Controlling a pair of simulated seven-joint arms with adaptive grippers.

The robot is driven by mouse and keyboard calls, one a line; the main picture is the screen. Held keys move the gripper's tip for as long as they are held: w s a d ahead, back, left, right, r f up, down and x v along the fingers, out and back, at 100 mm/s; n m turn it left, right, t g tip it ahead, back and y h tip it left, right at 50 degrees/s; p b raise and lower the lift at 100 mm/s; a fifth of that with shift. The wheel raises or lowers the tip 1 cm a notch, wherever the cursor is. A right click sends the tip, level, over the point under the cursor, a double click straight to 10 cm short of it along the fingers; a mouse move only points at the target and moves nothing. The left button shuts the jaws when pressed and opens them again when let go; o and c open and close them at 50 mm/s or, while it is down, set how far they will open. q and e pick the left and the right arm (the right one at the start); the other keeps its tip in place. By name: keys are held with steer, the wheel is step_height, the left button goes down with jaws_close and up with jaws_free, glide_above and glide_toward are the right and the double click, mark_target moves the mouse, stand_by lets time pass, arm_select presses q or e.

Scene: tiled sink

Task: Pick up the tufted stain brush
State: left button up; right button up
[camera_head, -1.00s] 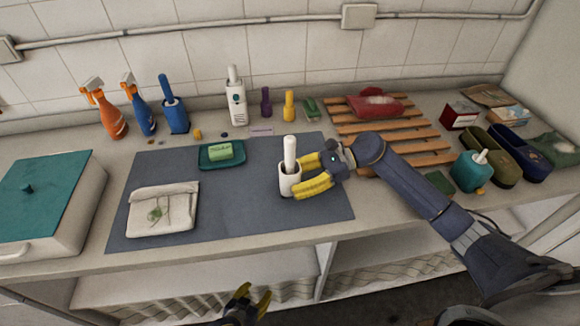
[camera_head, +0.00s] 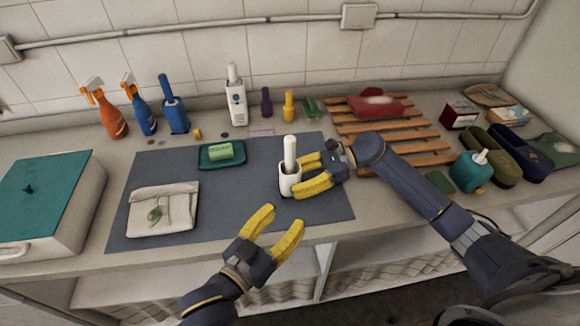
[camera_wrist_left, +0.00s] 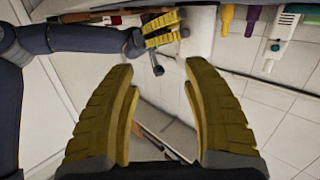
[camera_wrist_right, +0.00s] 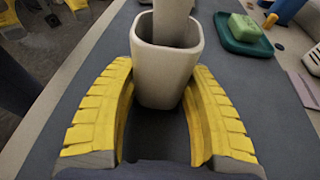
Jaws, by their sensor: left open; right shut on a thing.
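A white handle (camera_head: 290,152), probably the tufted stain brush's, stands upright in a white cup (camera_head: 290,182) on the grey mat; any tufted end is hidden inside. In the right wrist view the handle (camera_wrist_right: 173,22) rises from the square-mouthed cup (camera_wrist_right: 165,75). My right gripper (camera_head: 303,176) is shut on the cup from the right, a yellow finger on either side. My left gripper (camera_head: 285,216) is open and empty in front of the counter's edge, below the cup in the head view. Its spread fingers (camera_wrist_left: 158,72) also show in the left wrist view.
A green soap dish (camera_head: 222,155) and folded cloth (camera_head: 163,210) lie on the mat. A wooden rack (camera_head: 395,140) is at right. The mat's middle is clear.

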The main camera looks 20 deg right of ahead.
arm_select(q)
steer(key=t, duration=0.2)
glide_toward(288, 163)
steer(key=shift+n+y, duration=0.3)
steer(key=x, duration=0.4)
steer(key=shift+w+d+r, duration=0.1)
steer(key=shift+d+r, duration=0.15)
steer(key=shift+d, duration=0.1)
steer(key=shift+x, duration=3.3)
steer(key=shift+w+a, duration=0.1)
jaws_close()
